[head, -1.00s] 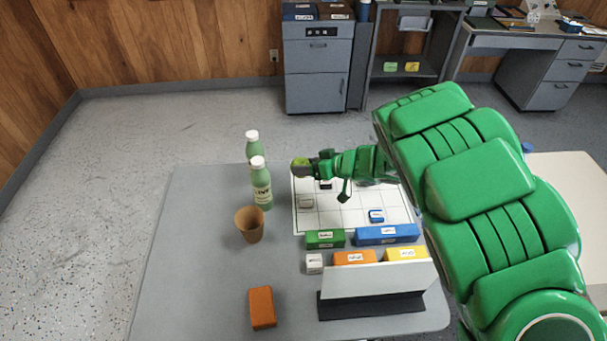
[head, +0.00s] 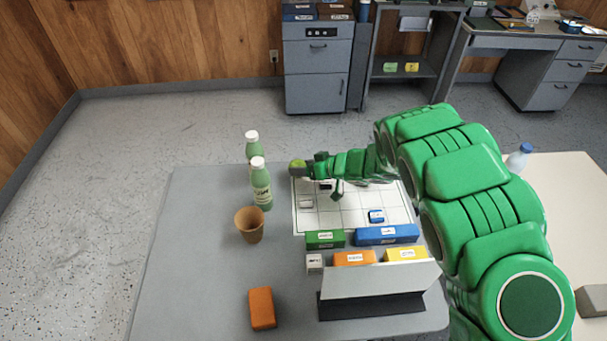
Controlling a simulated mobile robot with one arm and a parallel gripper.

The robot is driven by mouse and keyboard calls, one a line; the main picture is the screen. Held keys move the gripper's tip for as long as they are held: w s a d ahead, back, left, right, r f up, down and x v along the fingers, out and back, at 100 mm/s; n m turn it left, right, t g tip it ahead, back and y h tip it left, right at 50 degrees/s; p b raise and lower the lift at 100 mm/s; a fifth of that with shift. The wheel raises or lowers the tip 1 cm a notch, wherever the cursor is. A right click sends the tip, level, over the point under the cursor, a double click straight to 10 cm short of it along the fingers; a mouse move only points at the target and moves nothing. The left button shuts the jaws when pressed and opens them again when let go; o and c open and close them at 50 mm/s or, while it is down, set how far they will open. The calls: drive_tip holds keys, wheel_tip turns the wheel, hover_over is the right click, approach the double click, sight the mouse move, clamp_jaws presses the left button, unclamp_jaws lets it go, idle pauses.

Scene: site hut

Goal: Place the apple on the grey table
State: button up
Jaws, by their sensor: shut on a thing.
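The apple (head: 297,167) is yellow-green and small in the head view, at the tip of my gripper (head: 303,169). My gripper is shut on the apple, near the far left corner of the white grid sheet. The fingers hide part of the apple, and I cannot tell how high it is above the surface. The grey table (head: 200,255) fills the lower middle of the view, below and around the gripper.
Two green bottles (head: 261,185) stand just left of the gripper. A brown cup (head: 249,225), an orange block (head: 262,308), several labelled boxes (head: 387,234) and a grey-white stand (head: 375,290) are on the table. Its left side is clear. A cream table (head: 565,190) is at right.

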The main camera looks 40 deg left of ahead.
drive_tip(key=shift+f, duration=1.65)
drive_tip(key=shift+f, duration=0.1)
drive_tip(key=o, duration=1.1)
drive_tip(key=shift+o, duration=0.2)
drive_tip(key=v, duration=1.2)
drive_tip(key=shift+a, duration=0.1)
